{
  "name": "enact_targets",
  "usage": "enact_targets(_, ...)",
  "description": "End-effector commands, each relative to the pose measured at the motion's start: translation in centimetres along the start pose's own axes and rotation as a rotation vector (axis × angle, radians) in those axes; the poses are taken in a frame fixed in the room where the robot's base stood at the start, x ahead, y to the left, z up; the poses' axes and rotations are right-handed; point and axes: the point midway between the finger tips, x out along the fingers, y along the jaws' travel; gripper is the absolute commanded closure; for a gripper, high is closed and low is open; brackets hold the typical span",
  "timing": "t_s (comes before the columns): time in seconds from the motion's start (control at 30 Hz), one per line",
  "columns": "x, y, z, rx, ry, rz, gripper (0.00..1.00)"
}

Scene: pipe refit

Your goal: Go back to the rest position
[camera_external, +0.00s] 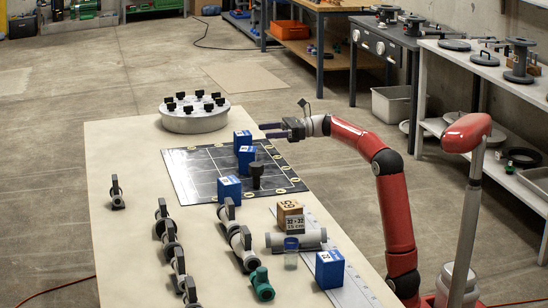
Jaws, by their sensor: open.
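My gripper (274,130) is at the end of my red arm, above the far right part of the table (130,250). Its fingers point left and hold nothing that I can see. A dark gridded mat (203,177) lies below and to the left of it. A blue box (242,139) stands at the mat's far edge, just left of my fingers. A second blue box (246,160) stands closer, and a third blue box (229,189) stands at the near side. A black knobbed piece (256,174) stands beside them. Whether my fingers touch anything is unclear.
A round grey flange with black knobs (194,116) stands at the table's far end. Several grey valves (170,240), a teal fitting (261,284), a grey pipe (310,239), a wooden block (290,213) and another blue box (329,269) fill the near part. A workbench (385,40) stands behind my arm.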

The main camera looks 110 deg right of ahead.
Motion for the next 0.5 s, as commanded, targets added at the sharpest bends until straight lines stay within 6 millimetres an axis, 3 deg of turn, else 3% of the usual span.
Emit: enact_targets(0.5,-0.82,0.02,0.01,-0.001,0.000,0.000,0.31)
